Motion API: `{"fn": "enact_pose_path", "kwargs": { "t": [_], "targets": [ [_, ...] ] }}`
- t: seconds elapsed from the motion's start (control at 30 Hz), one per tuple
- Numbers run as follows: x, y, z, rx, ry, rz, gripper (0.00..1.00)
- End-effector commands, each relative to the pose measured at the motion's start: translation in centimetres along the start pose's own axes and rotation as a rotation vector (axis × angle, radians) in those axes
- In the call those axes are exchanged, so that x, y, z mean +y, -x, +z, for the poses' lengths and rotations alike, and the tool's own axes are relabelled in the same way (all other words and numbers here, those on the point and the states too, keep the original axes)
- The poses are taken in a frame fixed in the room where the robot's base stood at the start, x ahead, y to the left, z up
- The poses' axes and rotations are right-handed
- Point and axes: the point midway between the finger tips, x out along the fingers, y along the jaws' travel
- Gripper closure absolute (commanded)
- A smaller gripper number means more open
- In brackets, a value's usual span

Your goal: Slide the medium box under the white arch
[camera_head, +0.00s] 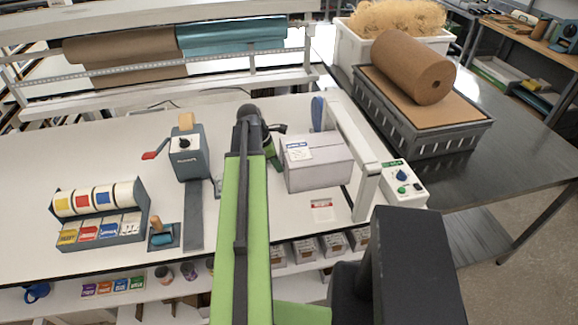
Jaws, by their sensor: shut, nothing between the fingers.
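The medium box (318,166) is a pale grey-lilac carton with a white label on top. It sits upright on the white bench, just left of the white arch (352,143). Its right end meets the arch in the picture, and I cannot tell whether any of it is under the beam. My gripper (275,148) is at the box's left side, partly hidden behind my green arm. It is shut with nothing in it. I cannot tell whether it touches the box.
A control box (403,186) with knobs stands right of the arch. A grey crate (425,125) bears a brown roll (412,68). Left of my arm are a tape dispenser (190,152) with a red handle and a label-roll rack (102,212). Small cartons (305,250) sit below the bench edge.

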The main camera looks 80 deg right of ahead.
Motion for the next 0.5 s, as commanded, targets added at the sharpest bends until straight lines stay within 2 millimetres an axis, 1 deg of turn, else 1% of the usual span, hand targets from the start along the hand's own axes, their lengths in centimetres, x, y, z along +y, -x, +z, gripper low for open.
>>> {"fn": "enact_pose_path", "kwargs": {
  "t": [0.1,0.5],
  "targets": [
    [0.02,-0.16,0.43,0.000,0.000,0.000,1.00],
    [0.02,-0.27,0.74,0.000,0.000,0.000,1.00]
  ]
}}
